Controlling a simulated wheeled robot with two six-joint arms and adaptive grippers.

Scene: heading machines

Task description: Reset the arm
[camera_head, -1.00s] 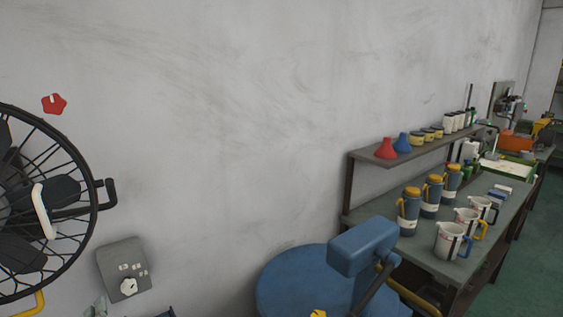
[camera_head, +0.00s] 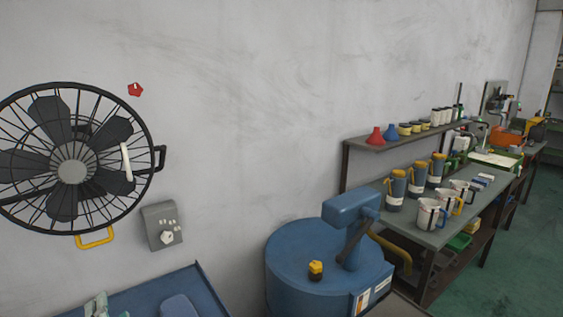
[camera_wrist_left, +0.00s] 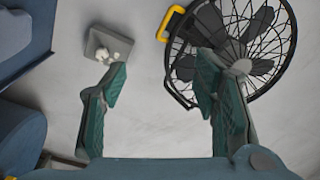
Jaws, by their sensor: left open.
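My left gripper (camera_head: 108,307) shows only as green-grey fingertips at the bottom left edge of the head view; most of it is cut off. In the left wrist view, its two teal fingers (camera_wrist_left: 161,70) stand wide apart with nothing between them. They are seen against the grey wall, with the fan (camera_wrist_left: 236,45) behind the right finger and the grey control box (camera_wrist_left: 107,44) near the left fingertip. My right gripper is in neither view.
The black caged fan (camera_head: 72,170) and control box (camera_head: 162,227) are on the wall at left. A blue round machine (camera_head: 290,262) stands at bottom centre. A bench (camera_head: 440,232) with jugs and flasks is at right. A blue surface (camera_head: 150,292) lies below the box.

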